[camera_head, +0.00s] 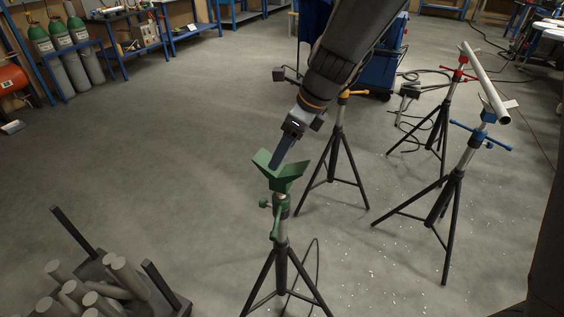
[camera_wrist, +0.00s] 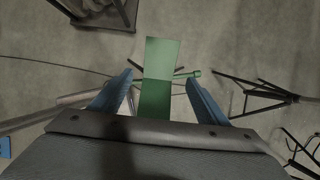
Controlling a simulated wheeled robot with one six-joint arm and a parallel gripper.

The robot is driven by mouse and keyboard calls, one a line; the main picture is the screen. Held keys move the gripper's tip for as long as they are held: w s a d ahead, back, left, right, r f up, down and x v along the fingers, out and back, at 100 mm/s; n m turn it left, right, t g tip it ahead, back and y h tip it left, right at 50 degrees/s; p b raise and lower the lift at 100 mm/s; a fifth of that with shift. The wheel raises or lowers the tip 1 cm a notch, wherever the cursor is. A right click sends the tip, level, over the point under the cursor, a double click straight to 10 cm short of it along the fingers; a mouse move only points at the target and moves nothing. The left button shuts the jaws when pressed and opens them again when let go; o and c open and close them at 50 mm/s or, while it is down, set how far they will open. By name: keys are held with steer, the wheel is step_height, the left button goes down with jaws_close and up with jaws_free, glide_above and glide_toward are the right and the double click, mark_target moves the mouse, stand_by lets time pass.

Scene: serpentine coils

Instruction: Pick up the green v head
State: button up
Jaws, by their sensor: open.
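The green v head (camera_head: 281,172) sits on top of a black tripod stand in the middle of the head view. In the wrist view the green v head (camera_wrist: 160,78) lies between my two blue fingers, with a gap on both sides. My gripper (camera_head: 276,166) is open and comes down from above over the v head. In the head view one blue finger overlaps the v head. In the wrist view my gripper (camera_wrist: 160,85) shows its fingers spread apart. The lower end of the v head is hidden by my gripper body in the wrist view.
A blue-headed stand (camera_head: 456,178) and a red-headed stand (camera_head: 443,113) at the right support a grey pipe (camera_head: 485,82). An orange-headed stand (camera_head: 337,150) is close behind my gripper. A rack of pipes (camera_head: 100,290) is at the lower left. The left floor is clear.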

mark_target(281, 172)
steer(key=x, duration=0.7)
steer(key=shift+s+d+f, duration=0.1)
steer(key=shift+d+f, duration=0.15)
steer(key=shift+f, duration=0.2)
steer(key=c, duration=1.5)
